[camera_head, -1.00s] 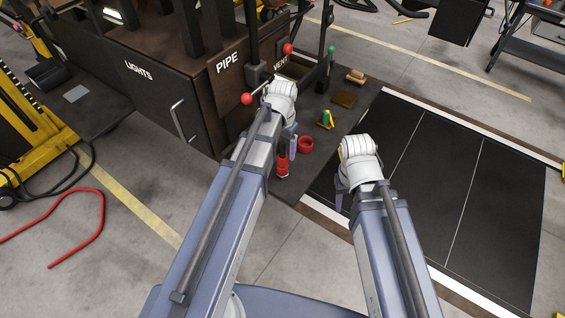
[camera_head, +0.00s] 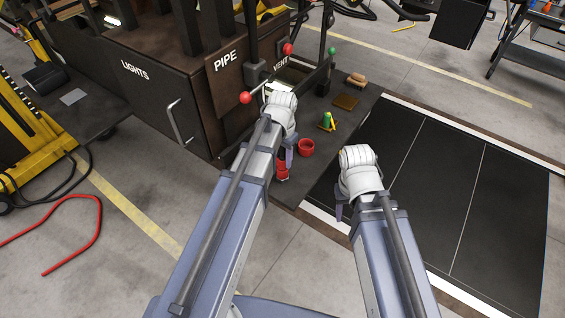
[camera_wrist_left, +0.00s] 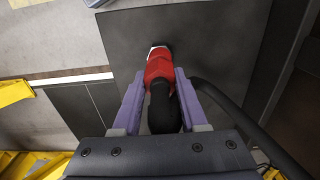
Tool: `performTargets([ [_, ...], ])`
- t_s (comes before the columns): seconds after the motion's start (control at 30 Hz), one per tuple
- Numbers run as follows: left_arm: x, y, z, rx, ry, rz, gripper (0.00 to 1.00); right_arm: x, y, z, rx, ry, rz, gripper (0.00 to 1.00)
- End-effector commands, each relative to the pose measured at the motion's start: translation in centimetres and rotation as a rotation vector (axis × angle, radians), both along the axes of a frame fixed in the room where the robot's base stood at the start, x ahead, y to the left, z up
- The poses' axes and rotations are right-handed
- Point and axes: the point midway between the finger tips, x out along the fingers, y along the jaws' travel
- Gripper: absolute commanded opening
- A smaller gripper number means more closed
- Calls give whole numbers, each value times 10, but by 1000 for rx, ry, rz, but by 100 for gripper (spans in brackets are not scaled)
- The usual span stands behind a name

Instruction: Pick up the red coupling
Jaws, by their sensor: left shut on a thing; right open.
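The red coupling (camera_wrist_left: 159,66) shows in the left wrist view between the two fingers of my left gripper (camera_wrist_left: 158,90). A black hose or handle part runs from it toward the gripper's palm. In the head view the coupling (camera_head: 282,170) hangs at my left gripper (camera_head: 286,150), partly hidden by my arm. My left gripper is shut on it. I cannot tell whether the coupling's lower end touches the dark deck (camera_head: 330,155). My right gripper (camera_head: 341,207) is open and empty, to the right of the coupling near the deck's edge.
A red ring-shaped cup (camera_head: 306,147) stands on the deck just right of the coupling. A green-and-yellow item (camera_head: 327,122) and brown blocks (camera_head: 346,101) lie beyond it. The brown cabinet (camera_head: 230,95) marked PIPE rises at left. A black floor panel (camera_head: 450,190) is clear at right.

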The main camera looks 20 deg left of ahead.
Motion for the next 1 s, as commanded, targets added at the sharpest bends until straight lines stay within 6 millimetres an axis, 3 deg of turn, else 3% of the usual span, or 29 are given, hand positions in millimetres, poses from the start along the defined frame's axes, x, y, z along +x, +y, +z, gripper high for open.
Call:
performTargets([
  [0.03, 0, 0, 0, 0, 0, 0, 27, 0, 0, 0, 0, 0, 0, 50],
  [0.27, 0, 0, 0, 0, 0, 0, 1, 0, 0, 0, 0, 0, 0, 50],
  [0.77, 0, 0, 1, 0, 0, 0, 0, 0, 0, 1, 0, 0, 0, 50],
  [1.0, 0, 0, 14, 0, 0, 0, 0, 0, 0, 13, 0, 0, 1, 50],
])
